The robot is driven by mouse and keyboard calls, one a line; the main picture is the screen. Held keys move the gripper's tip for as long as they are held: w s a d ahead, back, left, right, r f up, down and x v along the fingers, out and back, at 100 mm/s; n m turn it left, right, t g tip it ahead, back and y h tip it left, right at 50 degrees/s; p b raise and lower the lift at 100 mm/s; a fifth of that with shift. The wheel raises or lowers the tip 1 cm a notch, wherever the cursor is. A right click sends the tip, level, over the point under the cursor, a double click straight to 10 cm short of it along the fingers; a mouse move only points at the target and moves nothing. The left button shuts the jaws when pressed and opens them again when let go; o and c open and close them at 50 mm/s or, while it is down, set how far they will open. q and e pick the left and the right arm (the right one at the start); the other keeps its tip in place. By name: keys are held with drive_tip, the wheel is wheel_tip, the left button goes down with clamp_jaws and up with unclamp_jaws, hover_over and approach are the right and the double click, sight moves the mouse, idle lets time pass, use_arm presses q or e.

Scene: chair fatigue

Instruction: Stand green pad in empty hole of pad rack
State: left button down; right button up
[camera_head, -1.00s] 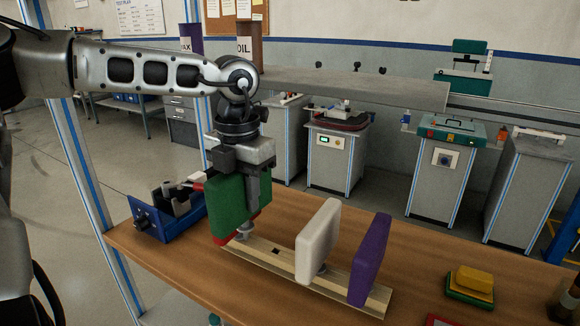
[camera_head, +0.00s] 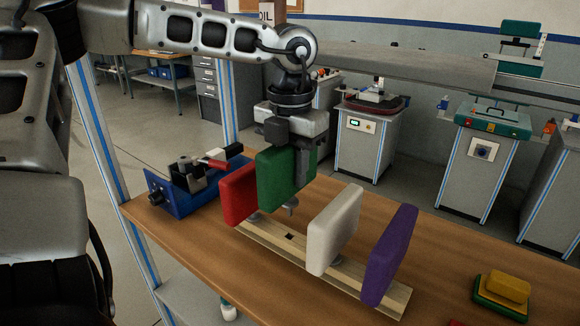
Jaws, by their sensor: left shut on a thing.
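My left gripper (camera_head: 290,150) is shut on the green pad (camera_head: 284,178) and holds it upright above the pad rack, with its short stem hanging below. The pad rack (camera_head: 340,277) is a pale wooden strip on the table. A red pad (camera_head: 238,193) stands at its far left end, a white pad (camera_head: 333,229) and a purple pad (camera_head: 390,256) stand toward its near right end. The empty dark square hole (camera_head: 289,236) shows between the red and white pads. The green pad's stem is above and apart from the rack. My right gripper is not in view.
A blue vise (camera_head: 180,198) with a red-handled tool (camera_head: 213,163) stands at the left of the wooden table (camera_head: 215,260). Stacked yellow and green pads (camera_head: 503,293) lie at the right. A blue-striped post (camera_head: 108,165) rises at the table's left edge.

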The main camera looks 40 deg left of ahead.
sight(291, 187)
use_arm(q)
wheel_tip(291, 187, down, 2)
drive_tip(key=shift+f+b, duration=0.1)
drive_tip(key=shift+b, duration=0.65)
drive_tip(key=shift+f+b, duration=0.55)
drive_tip(key=shift+f, duration=0.35)
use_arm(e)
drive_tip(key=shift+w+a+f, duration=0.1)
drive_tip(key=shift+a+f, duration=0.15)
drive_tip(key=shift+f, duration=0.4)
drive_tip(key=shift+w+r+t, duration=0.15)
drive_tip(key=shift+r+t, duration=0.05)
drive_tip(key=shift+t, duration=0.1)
use_arm(q)
drive_tip(key=shift+b, duration=0.35)
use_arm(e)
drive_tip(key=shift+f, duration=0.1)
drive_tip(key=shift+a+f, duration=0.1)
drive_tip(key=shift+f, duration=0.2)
use_arm(q)
drive_tip(key=shift+b, duration=0.65)
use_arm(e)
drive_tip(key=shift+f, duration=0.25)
